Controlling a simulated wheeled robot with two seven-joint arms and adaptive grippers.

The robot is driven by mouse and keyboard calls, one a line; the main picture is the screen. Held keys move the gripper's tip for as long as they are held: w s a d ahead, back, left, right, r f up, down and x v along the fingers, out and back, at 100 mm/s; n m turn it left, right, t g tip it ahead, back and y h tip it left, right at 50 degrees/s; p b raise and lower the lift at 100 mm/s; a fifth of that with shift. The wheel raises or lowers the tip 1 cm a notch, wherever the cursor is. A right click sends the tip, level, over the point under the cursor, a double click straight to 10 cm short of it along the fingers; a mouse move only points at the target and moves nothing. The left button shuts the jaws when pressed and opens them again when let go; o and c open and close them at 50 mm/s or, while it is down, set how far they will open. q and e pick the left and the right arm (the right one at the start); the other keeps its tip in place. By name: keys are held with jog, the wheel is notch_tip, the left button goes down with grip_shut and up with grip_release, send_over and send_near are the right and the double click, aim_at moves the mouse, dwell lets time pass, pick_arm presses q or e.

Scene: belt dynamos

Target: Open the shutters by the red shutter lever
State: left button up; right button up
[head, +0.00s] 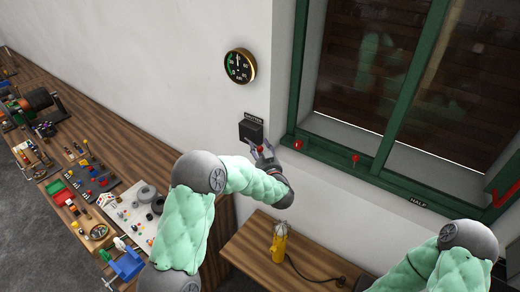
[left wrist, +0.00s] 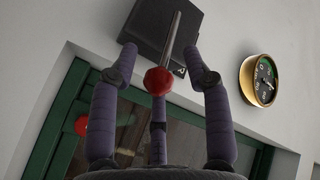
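The shutter lever is a thin metal rod with a red ball knob (left wrist: 158,81), rising from a black box (left wrist: 163,32). In the head view the box (head: 252,131) is on the white wall under a dark label, left of the window. My left gripper (head: 262,152) is just below the box there. In the left wrist view its fingers (left wrist: 160,76) are spread apart around the knob, with gaps at the sides. Dark brown surfaces show behind the window panes (head: 370,60). My right arm is at the lower right; its gripper is out of view.
A round gauge (head: 240,66) is on the wall above the box. The green window frame (head: 300,75) has small red knobs (head: 355,158) and a red bar (head: 505,193). A yellow tool (head: 279,243) stands on a low table; a cluttered workbench (head: 95,120) runs along the left wall.

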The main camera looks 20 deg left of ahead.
pick_arm(q)
grip_shut()
jog(key=shift+f+b, duration=0.15)
jog(key=shift+b, duration=0.25)
